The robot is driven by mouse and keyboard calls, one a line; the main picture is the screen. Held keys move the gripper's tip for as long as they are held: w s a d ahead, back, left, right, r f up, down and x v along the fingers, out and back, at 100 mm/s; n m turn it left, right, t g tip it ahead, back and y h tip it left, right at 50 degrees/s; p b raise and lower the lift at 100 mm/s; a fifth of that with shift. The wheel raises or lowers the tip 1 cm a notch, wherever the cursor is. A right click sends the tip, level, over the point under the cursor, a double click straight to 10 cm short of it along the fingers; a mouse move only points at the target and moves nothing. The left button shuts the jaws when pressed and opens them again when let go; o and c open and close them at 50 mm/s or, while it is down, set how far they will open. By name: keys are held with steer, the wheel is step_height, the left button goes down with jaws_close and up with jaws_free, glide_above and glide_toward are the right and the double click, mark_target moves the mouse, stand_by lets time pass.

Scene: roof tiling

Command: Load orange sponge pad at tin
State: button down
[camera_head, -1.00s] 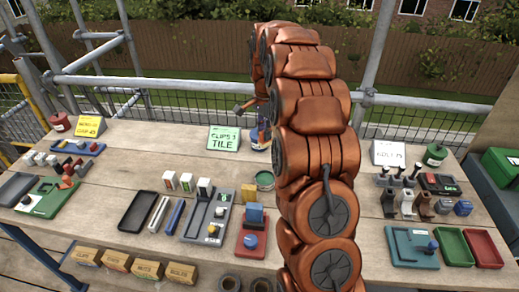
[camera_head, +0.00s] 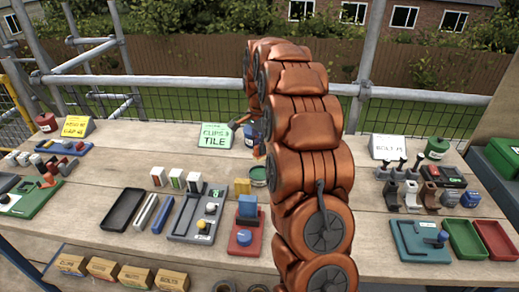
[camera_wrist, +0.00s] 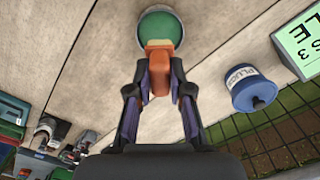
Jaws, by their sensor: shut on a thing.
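In the wrist view my gripper (camera_wrist: 160,68) is shut on the orange sponge pad (camera_wrist: 160,82), which sits between the fingertips. The pad's far end overlaps the near rim of a round open tin (camera_wrist: 160,27) with a green inside. Whether the pad touches the tin cannot be told. In the head view the tin (camera_head: 258,175) stands on the bench just left of my arm. My gripper is mostly hidden by the arm there.
A blue labelled tub (camera_wrist: 254,90) stands close to the tin. A green TILE sign (camera_head: 215,135) is behind. Bolt trays fill the right.

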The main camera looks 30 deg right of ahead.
mark_target(260, 159)
steer(key=shift+f, duration=0.15)
steer(key=shift+f+b, duration=0.35)
steer(key=shift+f, duration=2.4)
steer(key=shift+s+f+b, duration=0.1)
steer(key=shift+f+b, duration=0.35)
steer(key=shift+f, duration=0.15)
stand_by(0.8)
steer(key=shift+r, duration=0.1)
steer(key=shift+r+p, duration=0.4)
steer(key=shift+r, duration=3.1)
